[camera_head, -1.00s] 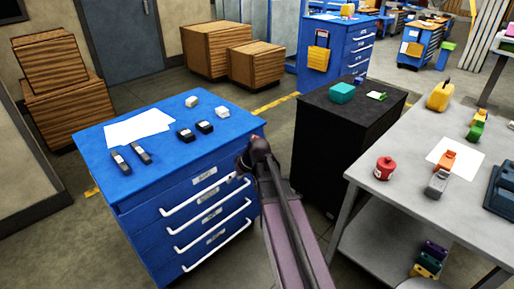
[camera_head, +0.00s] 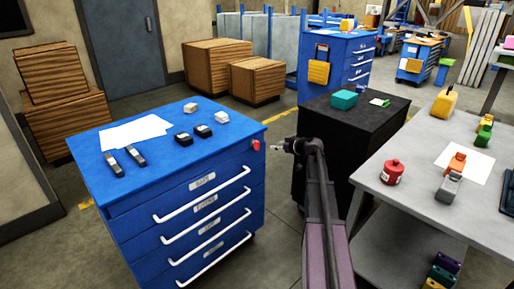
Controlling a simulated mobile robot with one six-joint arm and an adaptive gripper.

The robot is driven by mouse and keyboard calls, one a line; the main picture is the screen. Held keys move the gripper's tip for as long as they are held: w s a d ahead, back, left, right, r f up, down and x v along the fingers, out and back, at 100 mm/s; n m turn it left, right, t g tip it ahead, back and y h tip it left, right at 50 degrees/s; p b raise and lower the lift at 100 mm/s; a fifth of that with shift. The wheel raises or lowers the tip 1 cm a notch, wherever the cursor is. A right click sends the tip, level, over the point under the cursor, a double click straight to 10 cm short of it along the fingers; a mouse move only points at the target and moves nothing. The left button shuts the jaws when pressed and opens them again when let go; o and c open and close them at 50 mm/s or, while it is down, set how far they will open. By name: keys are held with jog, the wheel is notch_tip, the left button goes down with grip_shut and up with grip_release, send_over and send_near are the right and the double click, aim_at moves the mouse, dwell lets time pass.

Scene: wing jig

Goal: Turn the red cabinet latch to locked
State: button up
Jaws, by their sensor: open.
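The red latch (camera_head: 256,145) is on the front of the blue drawer cabinet (camera_head: 110,209), at its upper right corner. The latch is small here, and I cannot tell which way it is turned. My gripper (camera_head: 275,148) is just to the right of the latch, pointing left toward it, with a visible gap between them. Its fingers are tiny in this view; it is open and holds nothing. My arm reaches up from the bottom of the picture in front of the black cabinet.
White drawer handles (camera_head: 203,196) stick out from the cabinet front below the latch. A black cabinet (camera_head: 353,128) stands behind my arm. Floor shows between the blue cabinet and my arm.

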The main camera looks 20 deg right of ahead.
aim_at(259, 145)
jog(key=shift+w+f, duration=0.1)
jog(key=b+x, duration=0.5)
jog(key=x, duration=0.8)
jog(key=shift+w+a+f, duration=0.15)
jog(key=shift+w+a, duration=0.05)
jog(key=shift+w, duration=0.05)
jog(key=shift+c, duration=0.2)
grip_shut()
jog(key=shift+a, duration=0.15)
